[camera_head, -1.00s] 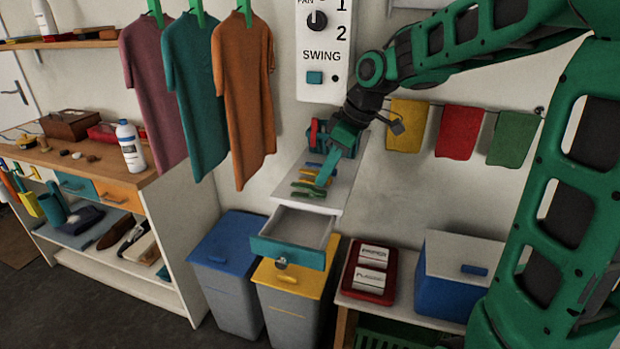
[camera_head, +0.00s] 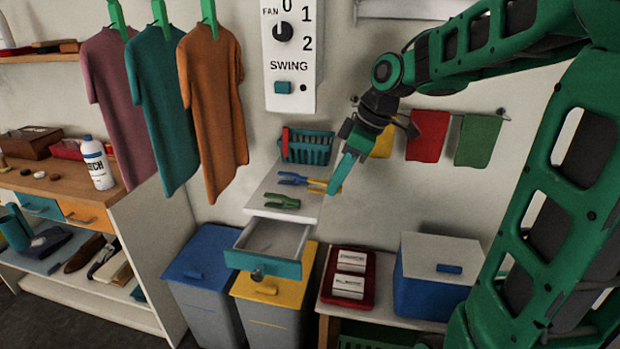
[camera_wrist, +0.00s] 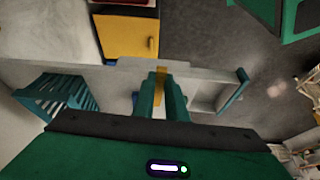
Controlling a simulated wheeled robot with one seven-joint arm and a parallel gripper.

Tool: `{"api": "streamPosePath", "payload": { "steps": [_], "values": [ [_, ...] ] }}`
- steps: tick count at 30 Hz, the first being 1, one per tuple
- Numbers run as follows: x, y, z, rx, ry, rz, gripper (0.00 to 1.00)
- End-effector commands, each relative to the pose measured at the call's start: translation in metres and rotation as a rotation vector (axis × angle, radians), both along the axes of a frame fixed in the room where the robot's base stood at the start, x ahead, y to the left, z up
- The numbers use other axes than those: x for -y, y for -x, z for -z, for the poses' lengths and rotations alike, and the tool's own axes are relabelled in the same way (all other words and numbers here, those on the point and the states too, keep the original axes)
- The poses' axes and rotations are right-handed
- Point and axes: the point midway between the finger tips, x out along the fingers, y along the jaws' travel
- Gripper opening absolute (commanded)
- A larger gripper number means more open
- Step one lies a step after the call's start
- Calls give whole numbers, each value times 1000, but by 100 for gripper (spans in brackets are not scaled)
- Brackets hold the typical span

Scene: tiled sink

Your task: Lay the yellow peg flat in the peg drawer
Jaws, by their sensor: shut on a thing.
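My gripper (camera_head: 333,186) is shut on the yellow peg (camera_head: 316,186), at the right edge of the white shelf (camera_head: 258,198) in the head view. In the wrist view the yellow peg (camera_wrist: 160,84) shows between the two teal fingers (camera_wrist: 162,95). A blue peg (camera_head: 291,178) and a green peg (camera_head: 281,201) lie on the shelf, left of my gripper. The peg drawer (camera_head: 272,237) is pulled open below the shelf and has a teal front. Its visible inside looks empty. The drawer also shows right of the fingers in the wrist view (camera_wrist: 207,94).
A teal basket (camera_head: 307,148) stands at the back of the shelf. Blue (camera_head: 197,262) and yellow (camera_head: 265,290) lidded bins stand below. A red tray (camera_head: 349,278) and a blue box (camera_head: 436,290) are at the right. Hanging shirts (camera_head: 212,110) are left of the shelf.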

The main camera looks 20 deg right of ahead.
Motion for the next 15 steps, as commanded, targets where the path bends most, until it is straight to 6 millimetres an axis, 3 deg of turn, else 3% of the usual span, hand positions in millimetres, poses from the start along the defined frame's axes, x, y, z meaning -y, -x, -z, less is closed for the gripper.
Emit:
{"api": "streamPosePath", "payload": {
  "steps": [6,15],
  "values": [
    [39,32,0,-1,-1,5,0],
    [67,55,0,0,0,1,0]
  ]
}}
